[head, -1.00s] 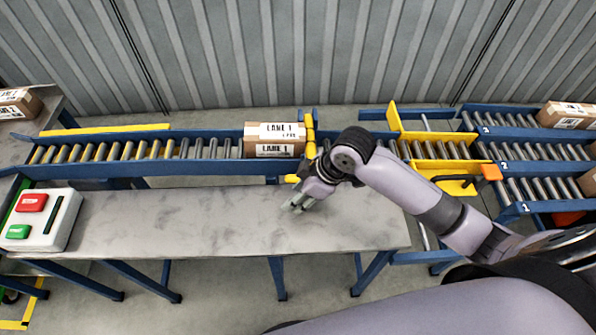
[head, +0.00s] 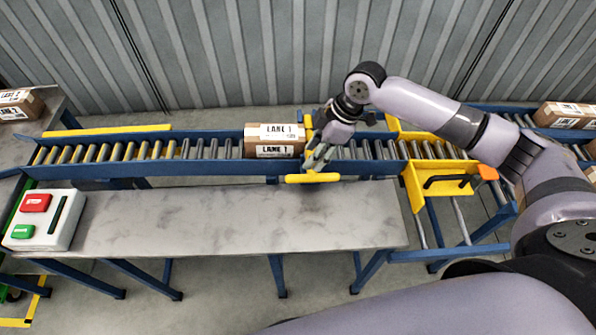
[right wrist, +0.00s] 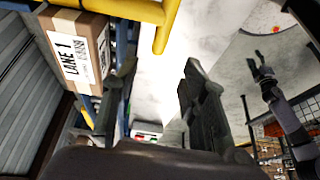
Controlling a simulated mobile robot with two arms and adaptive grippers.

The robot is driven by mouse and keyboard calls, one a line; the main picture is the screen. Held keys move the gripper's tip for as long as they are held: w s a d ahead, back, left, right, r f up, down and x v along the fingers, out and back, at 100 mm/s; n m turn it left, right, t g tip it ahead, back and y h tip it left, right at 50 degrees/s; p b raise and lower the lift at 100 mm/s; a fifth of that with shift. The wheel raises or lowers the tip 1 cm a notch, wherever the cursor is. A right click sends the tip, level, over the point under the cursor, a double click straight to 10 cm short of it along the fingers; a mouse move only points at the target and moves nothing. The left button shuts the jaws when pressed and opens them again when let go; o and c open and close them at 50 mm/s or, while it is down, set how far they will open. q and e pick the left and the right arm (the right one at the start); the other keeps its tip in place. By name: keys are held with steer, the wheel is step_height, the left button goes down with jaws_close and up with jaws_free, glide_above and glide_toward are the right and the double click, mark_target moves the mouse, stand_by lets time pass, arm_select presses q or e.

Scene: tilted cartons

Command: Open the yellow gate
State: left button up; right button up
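The yellow gate (head: 309,122) stands across the conveyor, right of a carton labelled LANE 1 (head: 273,141). Its yellow handle bar (head: 313,178) sticks out on the near side, over the table's back edge. My right gripper (head: 318,157) is at the gate, just above and behind the handle, and hides part of it. In the right wrist view its two dark fingers (right wrist: 158,68) are apart with nothing between them. The yellow bar (right wrist: 163,30) shows just beyond the fingertips. My left gripper (right wrist: 258,65) shows small in that view, its fingers unclear; it is outside the head view.
A grey table (head: 220,220) lies in front of the conveyor, mostly bare. A box with red and green buttons (head: 43,220) stands at its left end. My right arm partly hides the lanes beyond.

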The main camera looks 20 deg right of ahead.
mark_target(297, 176)
steer(key=p+x, duration=0.1)
steer(key=x, duration=0.9)
steer(key=shift+a+f, duration=0.1)
steer(key=shift+f, duration=0.1)
jaws_close()
stand_by(0.4)
